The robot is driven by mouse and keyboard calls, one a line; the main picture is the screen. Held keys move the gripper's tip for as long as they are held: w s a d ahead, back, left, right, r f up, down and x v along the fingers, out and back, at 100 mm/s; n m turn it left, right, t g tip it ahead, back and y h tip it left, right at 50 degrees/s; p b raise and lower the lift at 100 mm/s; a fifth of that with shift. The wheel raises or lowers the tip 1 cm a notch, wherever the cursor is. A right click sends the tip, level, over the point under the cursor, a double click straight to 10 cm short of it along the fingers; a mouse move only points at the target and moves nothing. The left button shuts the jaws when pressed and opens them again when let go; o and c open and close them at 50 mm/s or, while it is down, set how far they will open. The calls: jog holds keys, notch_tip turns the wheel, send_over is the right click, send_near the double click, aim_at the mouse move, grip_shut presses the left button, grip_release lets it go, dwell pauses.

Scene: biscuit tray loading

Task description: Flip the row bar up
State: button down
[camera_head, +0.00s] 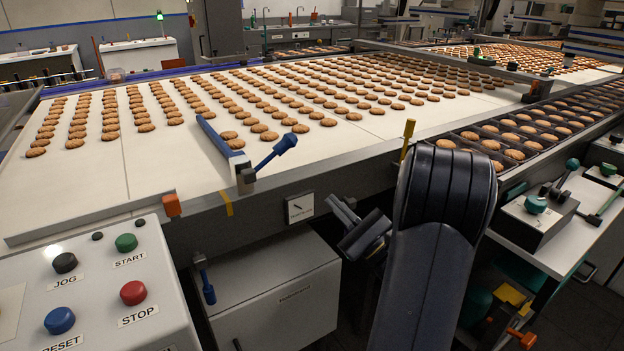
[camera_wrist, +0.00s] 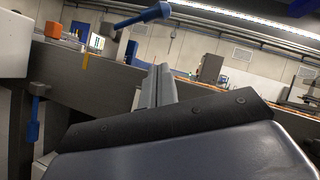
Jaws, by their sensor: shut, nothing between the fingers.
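The row bar (camera_head: 217,136) is a long blue-edged bar lying low over the white belt, beside the front biscuits. The handle also shows at the top of the wrist view (camera_wrist: 150,15). My gripper (camera_head: 338,204) is shut and empty, in front of the conveyor's side, below and to the right of the handle and apart from it. Its fingers (camera_wrist: 159,72) point up toward the handle's side in the wrist view. My arm hides part of the conveyor.
The belt (camera_head: 70,185) carries rows of biscuits behind the bar. A control panel (camera_head: 100,300) stands front left, and a grey cabinet (camera_head: 285,310) below the rail. A blue lever (camera_head: 207,285) hangs beside the cabinet. A yellow post (camera_head: 408,137) rises near my arm.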

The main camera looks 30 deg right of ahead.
jog(key=s+a+r+x, duration=0.1)
jog(key=r+x, duration=0.1)
jog(key=x, duration=1)
jog(key=shift+s+a+p, duration=0.2)
jog(key=shift+p, duration=0.25)
jog(key=shift+r+n, duration=0.2)
jog(key=shift+n, duration=0.1)
